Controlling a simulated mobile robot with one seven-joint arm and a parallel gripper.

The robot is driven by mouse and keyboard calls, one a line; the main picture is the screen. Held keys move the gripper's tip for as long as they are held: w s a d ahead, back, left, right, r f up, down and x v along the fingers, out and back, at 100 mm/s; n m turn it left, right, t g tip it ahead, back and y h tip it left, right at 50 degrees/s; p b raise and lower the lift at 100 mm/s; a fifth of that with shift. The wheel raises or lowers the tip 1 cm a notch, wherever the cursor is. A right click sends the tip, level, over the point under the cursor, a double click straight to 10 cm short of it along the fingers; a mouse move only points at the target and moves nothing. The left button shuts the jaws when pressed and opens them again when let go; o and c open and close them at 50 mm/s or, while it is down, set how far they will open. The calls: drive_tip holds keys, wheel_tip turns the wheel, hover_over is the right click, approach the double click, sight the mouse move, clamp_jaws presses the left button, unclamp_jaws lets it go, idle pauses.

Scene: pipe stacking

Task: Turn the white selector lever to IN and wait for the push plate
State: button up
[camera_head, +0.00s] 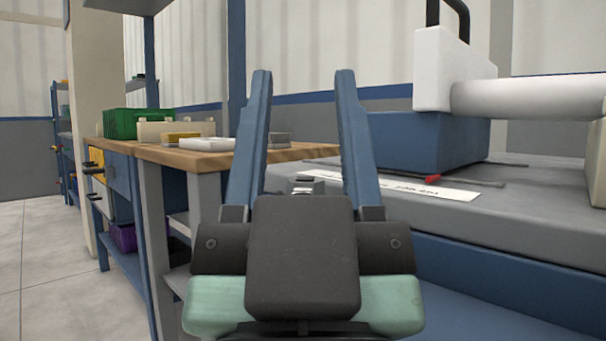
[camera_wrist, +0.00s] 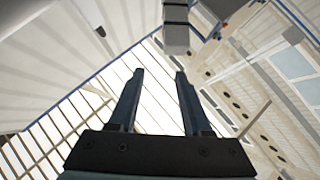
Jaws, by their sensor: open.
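My gripper (camera_head: 303,74) is open and empty, with its two blue fingers pointing up in the head view. The open fingers also show in the wrist view (camera_wrist: 160,72), with nothing between them close by. I cannot make out the white selector lever for certain in either view. A small pale and metallic piece (camera_head: 306,184) shows low between the fingers, mostly hidden behind my gripper. A white label strip (camera_head: 430,189) with dark lettering lies on the grey machine bed (camera_head: 540,211) to the right; I cannot read it. I cannot identify the push plate.
On the bed stand a blue block (camera_head: 424,141) and a white housing (camera_head: 440,75) with a black handle, joined to a white pipe (camera_head: 530,98). A red-ended thin rod (camera_head: 455,182) lies near the label. A wooden workbench (camera_head: 200,158) with a green bin (camera_head: 133,122) is left; floor there is clear.

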wheel_tip(320, 180, up, 24)
drive_tip(key=w+p, duration=0.2)
drive_tip(key=p, duration=2.4)
drive_tip(key=m+g+h+p, duration=0.15)
drive_tip(key=g+p, duration=0.75)
drive_tip(key=p, duration=1.6)
approach(303, 188)
drive_tip(key=shift+n, duration=0.25)
drive_tip(key=w, duration=1)
drive_tip(key=shift+d+r+b, duration=0.2)
drive_tip(key=shift+d+b, duration=0.1)
drive_tip(key=shift+d, duration=0.1)
